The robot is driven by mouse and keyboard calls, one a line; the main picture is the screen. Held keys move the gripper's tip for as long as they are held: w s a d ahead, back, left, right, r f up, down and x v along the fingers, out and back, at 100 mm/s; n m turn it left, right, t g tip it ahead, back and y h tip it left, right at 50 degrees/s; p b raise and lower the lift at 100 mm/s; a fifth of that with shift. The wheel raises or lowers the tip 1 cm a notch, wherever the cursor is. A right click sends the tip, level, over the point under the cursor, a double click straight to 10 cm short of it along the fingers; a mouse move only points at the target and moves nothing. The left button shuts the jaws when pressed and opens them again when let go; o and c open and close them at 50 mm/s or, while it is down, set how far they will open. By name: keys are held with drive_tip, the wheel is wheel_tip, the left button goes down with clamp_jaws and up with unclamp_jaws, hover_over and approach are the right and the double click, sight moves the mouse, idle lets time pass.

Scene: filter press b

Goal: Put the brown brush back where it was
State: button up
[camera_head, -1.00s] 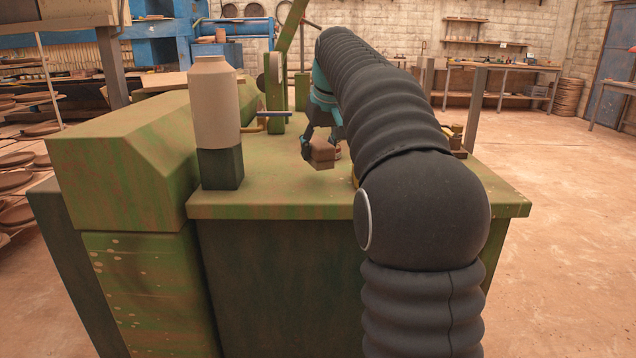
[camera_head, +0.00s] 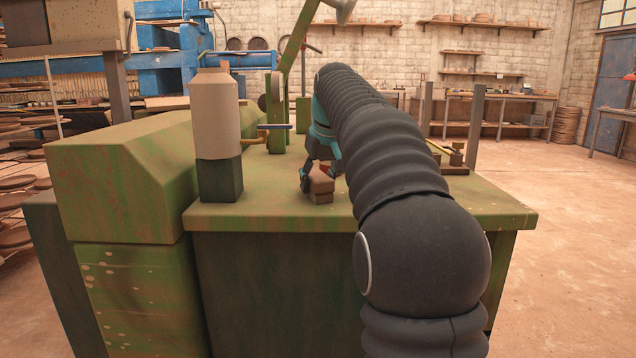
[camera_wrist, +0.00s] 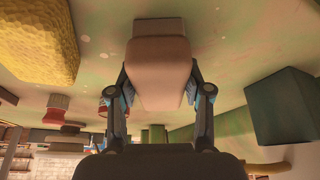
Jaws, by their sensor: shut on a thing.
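The brown brush (camera_head: 320,186) is held over the near part of the green table top (camera_head: 420,205), close to its front edge. My own arm covers part of the table to the right of the brush.
A beige cylinder (camera_head: 217,115) on a dark green block (camera_head: 219,179) stands left of the brush. The wrist view shows a yellow sponge-like block (camera_wrist: 38,42) and a small red-and-tan object (camera_wrist: 56,110). Small wooden pieces (camera_head: 456,158) lie at the right. The front edge lies close.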

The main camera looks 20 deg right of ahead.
drive_tip(key=o, duration=1.1)
drive_tip(key=p+v, duration=0.3)
drive_tip(key=v, duration=0.8)
drive_tip(key=shift+w+r, duration=0.1)
drive_tip(key=shift+s+r+p, duration=0.25)
drive_tip(key=shift+r+p, duration=0.15)
drive_tip(key=shift+r, duration=0.05)
